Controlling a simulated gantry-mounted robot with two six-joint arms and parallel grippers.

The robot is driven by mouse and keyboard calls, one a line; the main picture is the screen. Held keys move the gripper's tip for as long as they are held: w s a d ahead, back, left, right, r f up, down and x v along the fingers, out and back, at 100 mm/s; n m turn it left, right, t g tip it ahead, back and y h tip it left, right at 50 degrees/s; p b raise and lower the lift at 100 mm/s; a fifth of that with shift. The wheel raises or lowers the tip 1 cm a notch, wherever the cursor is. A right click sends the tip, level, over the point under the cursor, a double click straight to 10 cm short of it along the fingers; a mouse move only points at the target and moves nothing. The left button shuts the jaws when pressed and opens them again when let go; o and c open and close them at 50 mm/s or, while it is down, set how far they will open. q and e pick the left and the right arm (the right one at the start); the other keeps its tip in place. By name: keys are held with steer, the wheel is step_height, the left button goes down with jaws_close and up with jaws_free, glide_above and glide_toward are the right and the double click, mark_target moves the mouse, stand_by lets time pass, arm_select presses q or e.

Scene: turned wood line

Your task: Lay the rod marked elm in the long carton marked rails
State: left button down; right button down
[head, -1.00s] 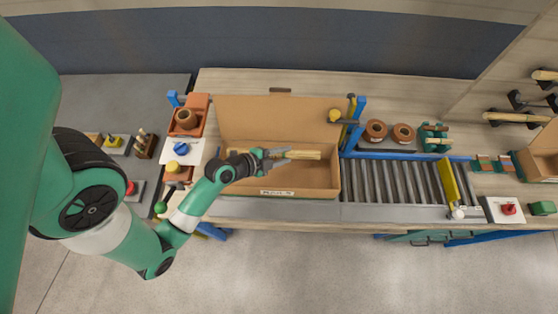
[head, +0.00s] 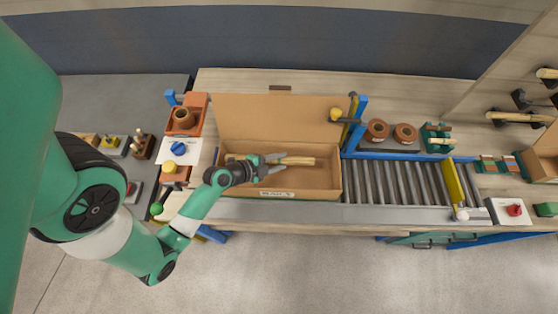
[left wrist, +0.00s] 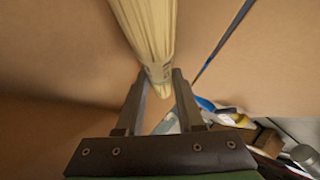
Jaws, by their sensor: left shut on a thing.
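The long carton (head: 318,194) lies open on the bench, its tall back flap raised. Its front label is too small to read surely. A pale wooden rod (head: 301,161) lies lengthwise over the carton's interior in the head view; I cannot tell whether it touches the floor. In the left wrist view the rod (left wrist: 147,35) runs between the fingers (left wrist: 159,92), against brown cardboard. It bears small dark marks that I cannot read. My right gripper is not in view.
A roller conveyor (head: 395,182) with a yellow bar (head: 453,182) adjoins the carton on the right. A yellow-knobbed post (head: 336,115) stands at its back right corner. Orange-brown pots (head: 377,130) sit behind the conveyor. A blue-knob box (head: 179,150) stands left of the carton.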

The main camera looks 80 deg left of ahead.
arm_select(q)
steer(key=shift+f+b, duration=0.35)
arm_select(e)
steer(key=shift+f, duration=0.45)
arm_select(q)
steer(key=c, duration=0.5)
jaws_free()
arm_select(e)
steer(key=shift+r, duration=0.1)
